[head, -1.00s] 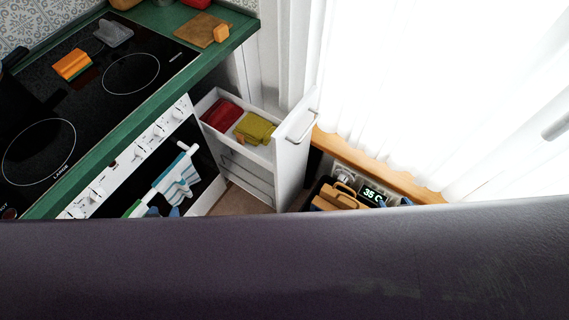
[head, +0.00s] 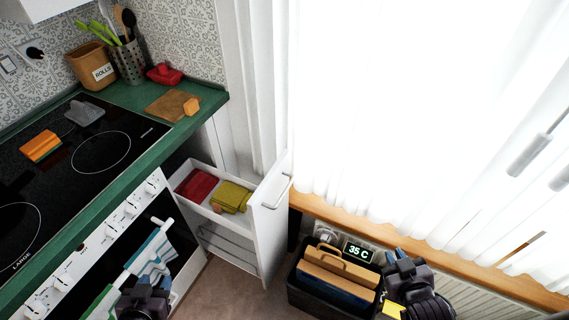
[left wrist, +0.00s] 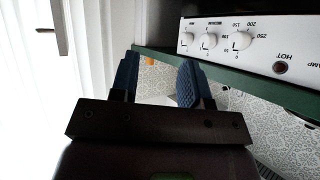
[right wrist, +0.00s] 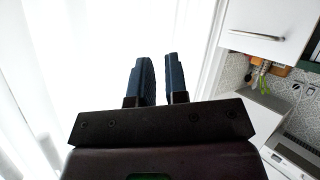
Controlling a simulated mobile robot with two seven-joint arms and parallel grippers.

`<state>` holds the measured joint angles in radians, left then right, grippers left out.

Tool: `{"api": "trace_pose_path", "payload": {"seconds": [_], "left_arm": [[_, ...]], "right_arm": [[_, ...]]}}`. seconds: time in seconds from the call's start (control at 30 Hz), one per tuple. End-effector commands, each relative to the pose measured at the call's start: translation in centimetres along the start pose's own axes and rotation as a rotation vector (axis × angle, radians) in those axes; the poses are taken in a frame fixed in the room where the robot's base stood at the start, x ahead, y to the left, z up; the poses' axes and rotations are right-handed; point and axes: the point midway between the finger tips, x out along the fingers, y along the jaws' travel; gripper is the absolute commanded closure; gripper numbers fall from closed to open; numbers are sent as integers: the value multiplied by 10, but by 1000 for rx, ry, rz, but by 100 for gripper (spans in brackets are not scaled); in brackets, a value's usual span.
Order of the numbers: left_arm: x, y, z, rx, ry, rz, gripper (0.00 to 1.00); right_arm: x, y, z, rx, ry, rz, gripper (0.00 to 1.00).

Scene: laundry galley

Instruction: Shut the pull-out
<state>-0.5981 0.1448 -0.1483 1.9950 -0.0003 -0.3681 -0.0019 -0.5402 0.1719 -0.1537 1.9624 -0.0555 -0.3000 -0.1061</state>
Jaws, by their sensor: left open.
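The pull-out (head: 271,222) is a tall white narrow unit, standing out from under the counter at the right of the oven. A bar handle (head: 278,192) is on its front panel. Its upper basket holds a red item (head: 196,184) and a yellow-green item (head: 231,197). My left gripper (head: 146,285) is open and empty in front of the oven, left of the pull-out; its spread fingers show in the left wrist view (left wrist: 157,75). My right gripper (head: 404,256) is right of the pull-out, apart from it, empty with a narrow gap between its fingers (right wrist: 159,75).
A black crate (head: 323,302) with wooden-handled things and a 35 C display (head: 356,250) stand right of the pull-out. Striped towels (head: 150,255) hang on the oven rail. A wooden sill (head: 440,258) and white curtains are at the right.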

Motion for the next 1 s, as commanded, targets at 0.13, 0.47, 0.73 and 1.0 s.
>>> {"api": "trace_pose_path", "payload": {"seconds": [0.13,0.47,0.73,1.0], "left_arm": [[21,3,20,11,19,2,57],[55,10,67,36,8,13,57],[78,18,121,55,-61,30,57],[91,25,168,70,-142,50,57]], "right_arm": [[55,4,-17,-367,183,34,100],[149,-9,-61,-1254,584,205,100],[216,-43,-59,-1918,900,402,100],[268,-76,-31,-2402,1208,618,100]]}}
